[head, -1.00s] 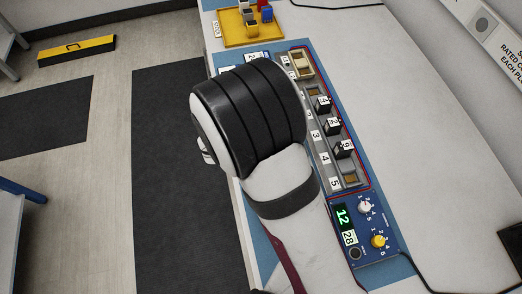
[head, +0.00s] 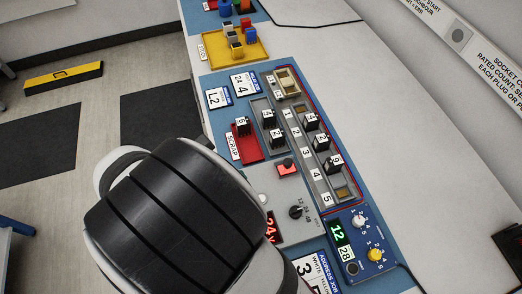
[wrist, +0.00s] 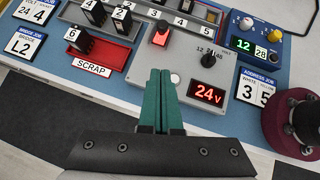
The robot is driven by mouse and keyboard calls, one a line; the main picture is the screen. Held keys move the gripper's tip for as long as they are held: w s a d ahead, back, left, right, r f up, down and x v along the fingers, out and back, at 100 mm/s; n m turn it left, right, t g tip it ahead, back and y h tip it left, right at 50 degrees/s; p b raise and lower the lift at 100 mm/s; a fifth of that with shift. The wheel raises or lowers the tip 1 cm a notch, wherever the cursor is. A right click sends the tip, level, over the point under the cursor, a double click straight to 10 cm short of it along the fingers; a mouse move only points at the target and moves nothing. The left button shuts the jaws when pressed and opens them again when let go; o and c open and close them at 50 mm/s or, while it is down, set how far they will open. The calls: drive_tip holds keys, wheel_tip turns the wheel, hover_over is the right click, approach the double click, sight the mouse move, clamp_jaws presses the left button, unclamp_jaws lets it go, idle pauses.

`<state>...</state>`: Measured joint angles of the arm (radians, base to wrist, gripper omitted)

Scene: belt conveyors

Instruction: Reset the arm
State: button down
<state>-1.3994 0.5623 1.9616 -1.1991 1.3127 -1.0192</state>
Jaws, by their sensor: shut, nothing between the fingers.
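My gripper (wrist: 160,78) shows in the wrist view as two green fingers pressed together with nothing between them. They are over the front edge of the grey power unit (wrist: 185,62), left of its red display (wrist: 209,93), which reads 24 V. Whether the tips touch the unit I cannot tell. In the head view my arm fills the lower left and hides the gripper. The unit's red switch (head: 286,168) and black knob (head: 296,211) are in clear sight there.
A red scrap tray (head: 249,153) holds a black block marked 6. Black numbered blocks stand in the grey rack (head: 306,150). A blue box (head: 361,262) shows 12 and 28. A yellow tray (head: 247,48) with coloured parts stands farther back. The white worktop at right is largely clear.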

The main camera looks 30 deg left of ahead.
drive_tip(key=w+d+r+m+g, duration=0.1)
drive_tip(key=d+r+m+g, duration=0.25)
drive_tip(key=d+m, duration=0.6)
drive_tip(key=d+r+m+g, duration=0.3)
drive_tip(key=d+m+g, duration=0.1)
drive_tip(key=d+m, duration=0.5)
drive_tip(key=s+d+r+m+y, duration=0.2)
drive_tip(key=s+d+m+y, duration=0.4)
drive_tip(key=m, duration=1.1)
drive_tip(key=shift+s+d+r, duration=0.3)
drive_tip(key=shift+s+d, duration=0.15)
drive_tip(key=shift+s, duration=0.7)
drive_tip(key=shift+g, duration=0.25)
